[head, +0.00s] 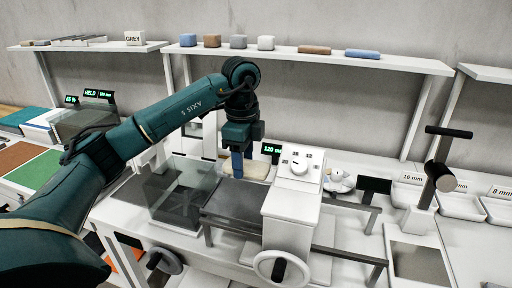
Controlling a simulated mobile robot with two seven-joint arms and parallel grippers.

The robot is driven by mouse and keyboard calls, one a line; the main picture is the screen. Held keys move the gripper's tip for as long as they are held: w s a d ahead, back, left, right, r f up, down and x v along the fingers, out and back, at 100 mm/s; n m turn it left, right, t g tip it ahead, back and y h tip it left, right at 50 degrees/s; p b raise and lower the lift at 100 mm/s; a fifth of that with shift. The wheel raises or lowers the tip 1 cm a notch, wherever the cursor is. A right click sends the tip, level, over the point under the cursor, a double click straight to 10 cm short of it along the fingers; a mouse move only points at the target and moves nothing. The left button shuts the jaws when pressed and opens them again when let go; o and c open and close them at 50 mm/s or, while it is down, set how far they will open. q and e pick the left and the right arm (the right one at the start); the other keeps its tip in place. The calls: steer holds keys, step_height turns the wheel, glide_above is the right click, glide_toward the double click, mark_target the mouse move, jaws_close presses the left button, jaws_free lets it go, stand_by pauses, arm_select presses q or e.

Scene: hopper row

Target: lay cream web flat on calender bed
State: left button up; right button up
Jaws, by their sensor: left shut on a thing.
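My left gripper (238,150) points down over the far side of the calender bed (238,193), a dark grey strip. It is shut on a narrow blue upright piece (237,166); the piece's lower end is close to the bed, and I cannot tell if it touches. A crumpled cream bundle (340,181), which looks like the web, lies behind and right of the white calender head (292,205) with its dial. A pale pad with a tan edge (258,171) shows just behind the gripper. My right gripper is not in view.
A clear guard (185,190) stands left of the bed, under my left arm. A handwheel (281,268) is at the front. Grey rails (340,255) run right. A black-handled press (430,185) and white bins (460,205) stand at the right. A shelf (300,56) with blocks hangs behind.

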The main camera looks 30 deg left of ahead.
arm_select(q)
steer(key=shift+w, duration=0.2)
steer(key=shift+s, duration=0.25)
steer(key=shift+w+f+b, duration=0.1)
steer(key=shift+f+b, duration=0.25)
steer(key=shift+f, duration=0.2)
step_height(320, 180, down, 6)
steer(key=b, duration=0.3)
steer(key=shift+r+b, duration=0.2)
steer(key=shift+b, duration=0.1)
steer(key=shift+f+b, duration=0.35)
steer(key=shift+f, duration=0.45)
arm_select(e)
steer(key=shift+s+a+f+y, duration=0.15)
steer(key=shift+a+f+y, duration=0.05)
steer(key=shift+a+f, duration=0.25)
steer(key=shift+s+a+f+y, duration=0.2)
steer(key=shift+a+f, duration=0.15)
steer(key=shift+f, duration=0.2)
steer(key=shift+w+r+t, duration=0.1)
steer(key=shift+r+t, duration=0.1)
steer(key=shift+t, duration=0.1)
